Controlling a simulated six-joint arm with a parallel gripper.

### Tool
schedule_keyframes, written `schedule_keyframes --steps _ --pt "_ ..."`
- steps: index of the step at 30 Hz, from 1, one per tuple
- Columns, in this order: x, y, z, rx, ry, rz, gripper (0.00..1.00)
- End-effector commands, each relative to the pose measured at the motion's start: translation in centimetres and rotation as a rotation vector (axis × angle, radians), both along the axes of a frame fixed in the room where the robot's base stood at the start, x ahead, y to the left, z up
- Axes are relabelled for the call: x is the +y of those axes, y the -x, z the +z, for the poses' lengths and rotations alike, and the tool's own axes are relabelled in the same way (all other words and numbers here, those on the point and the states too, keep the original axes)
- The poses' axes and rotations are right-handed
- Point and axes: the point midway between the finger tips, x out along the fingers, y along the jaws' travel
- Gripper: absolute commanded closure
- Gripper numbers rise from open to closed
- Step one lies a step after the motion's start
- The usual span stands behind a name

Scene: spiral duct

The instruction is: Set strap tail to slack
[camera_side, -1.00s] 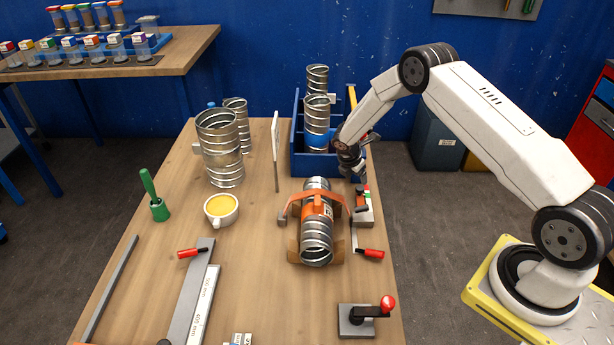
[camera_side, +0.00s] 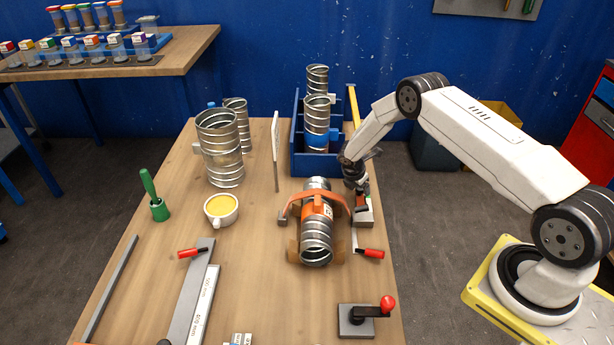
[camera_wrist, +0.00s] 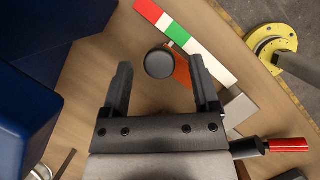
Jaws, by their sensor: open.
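An orange strap (camera_side: 318,207) goes over the silver spiral duct (camera_side: 317,243), which lies in a wooden cradle. To its right stands a small fixture (camera_side: 364,216) with a red, white and green strip, partly hidden by my gripper (camera_side: 358,184). In the wrist view the coloured strip (camera_wrist: 188,42) runs diagonally, with an orange piece (camera_wrist: 182,70) beside it and a round black knob (camera_wrist: 159,62) over that piece. My gripper (camera_wrist: 161,68) is open there. The knob appears between its fingertips, with gaps on both sides; its height relative to them is unclear. Which part is the strap tail is unclear.
A blue bin (camera_side: 299,160) with upright ducts stands close behind my gripper. A red-handled tool (camera_side: 369,253) lies just in front of the fixture, and a red-knobbed clamp (camera_side: 360,318) stands nearer the front edge. A yellow-filled cup (camera_side: 221,209) is left.

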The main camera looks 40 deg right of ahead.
Motion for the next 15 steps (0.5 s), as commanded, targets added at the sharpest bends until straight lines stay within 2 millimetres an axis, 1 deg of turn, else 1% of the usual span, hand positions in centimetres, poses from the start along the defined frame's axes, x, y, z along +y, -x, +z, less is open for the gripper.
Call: schedule_keyframes --steps 3,5,6,8,9,10,11,15 --pt "-0.01 -0.01 0.01 0.000 0.000 0.000 0.22" --pt "0.00 -0.01 0.02 0.000 0.000 0.000 0.41" --pt "0.00 -0.01 0.02 0.000 0.000 0.000 0.54" --pt "0.00 -0.01 0.03 0.000 0.000 0.000 0.73" --pt "-0.01 -0.02 0.04 0.000 0.000 0.000 0.86" --pt "-0.01 -0.01 0.04 0.000 0.000 0.000 0.95" --pt "0.00 -0.02 0.04 0.000 0.000 0.000 1.00" --pt "0.00 -0.02 0.04 0.000 0.000 0.000 1.00"
